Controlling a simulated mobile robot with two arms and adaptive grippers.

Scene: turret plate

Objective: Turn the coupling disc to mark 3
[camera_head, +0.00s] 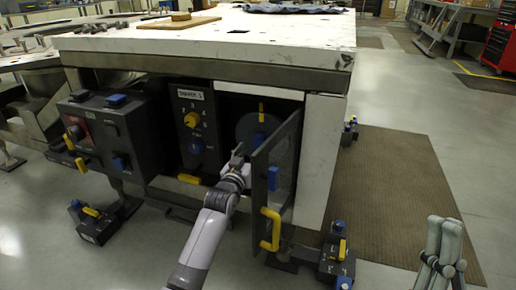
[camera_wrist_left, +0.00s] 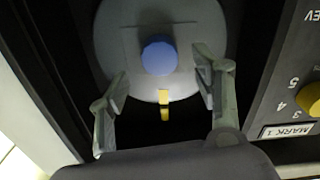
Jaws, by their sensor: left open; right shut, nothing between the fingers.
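The grey coupling disc (camera_head: 245,127) sits inside the open cabinet, partly hidden by the door in the head view. A yellow strip (camera_wrist_left: 165,114) lies just outside the rim, almost in line with that mark. My left gripper (camera_head: 238,156) is open at the cabinet mouth. My right gripper (camera_head: 440,245) is shut and empty at the lower right.
The open door (camera_head: 272,185) with a yellow handle (camera_head: 270,230) stands right of my left gripper. A worktop (camera_head: 230,35) overhangs the cabinet.

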